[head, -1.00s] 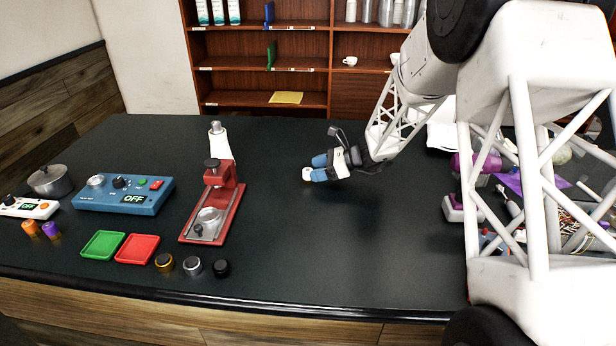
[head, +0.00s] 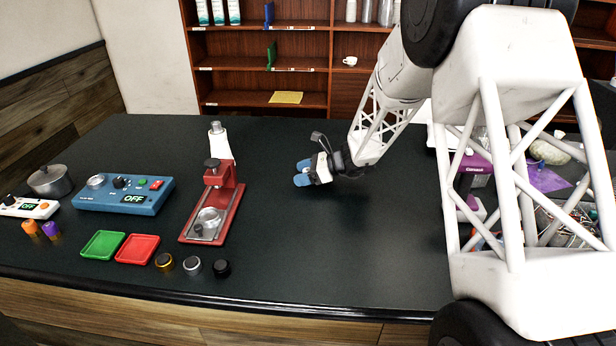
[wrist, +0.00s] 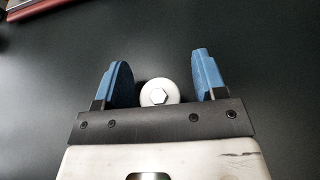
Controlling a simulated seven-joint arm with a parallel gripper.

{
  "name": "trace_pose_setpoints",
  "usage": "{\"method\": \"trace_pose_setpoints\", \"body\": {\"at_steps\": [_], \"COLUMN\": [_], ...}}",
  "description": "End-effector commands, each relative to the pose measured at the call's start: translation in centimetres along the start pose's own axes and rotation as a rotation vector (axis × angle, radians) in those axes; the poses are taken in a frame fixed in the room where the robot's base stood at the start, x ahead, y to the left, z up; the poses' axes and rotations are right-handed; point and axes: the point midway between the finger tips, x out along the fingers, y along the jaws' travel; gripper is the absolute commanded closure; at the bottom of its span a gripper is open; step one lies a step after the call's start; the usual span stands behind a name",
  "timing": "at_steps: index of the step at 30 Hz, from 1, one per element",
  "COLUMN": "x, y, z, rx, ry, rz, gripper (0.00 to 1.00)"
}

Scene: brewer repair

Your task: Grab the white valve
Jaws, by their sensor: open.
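The white valve (wrist: 159,92) shows in the wrist view as a small round white piece with a hexagonal centre. It lies between the two blue fingers of my gripper (wrist: 160,66), with a gap on each side, and its near edge is close to the dark gripper bar. My gripper (head: 302,173) is open. In the head view it is low over the middle of the dark counter, and the valve is hidden there by the gripper. I cannot tell the height of the fingers above the counter.
A red press (head: 228,200) stands left of my gripper, with a white bottle (head: 219,143) behind it. A blue control box (head: 124,195), a green tray (head: 102,245) and a red tray (head: 137,249) are further left. The counter in front of my gripper is clear.

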Motion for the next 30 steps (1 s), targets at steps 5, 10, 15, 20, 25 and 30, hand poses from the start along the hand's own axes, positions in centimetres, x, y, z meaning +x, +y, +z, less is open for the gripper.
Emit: {"method": "trace_pose_setpoints", "body": {"at_steps": [5, 10, 15, 20, 25, 30], "x": [-0.01, -0.02, -0.02, -0.02, -0.03, -0.03], "y": [-0.01, -0.01, -0.01, -0.01, -0.01, -0.02], "z": [-0.01, -0.02, -0.02, -0.02, -0.02, 0.00], "rx": [0.000, 0.000, 0.000, 0.000, 0.000, 0.000], "ry": [0.000, 0.000, 0.000, 0.000, 0.000, 0.000], "rz": [0.000, 0.000, 0.000, 0.000, 0.000, 0.000], "gripper": [0.35, 0.35, 0.37, 0.61, 0.87, 0.93]}}
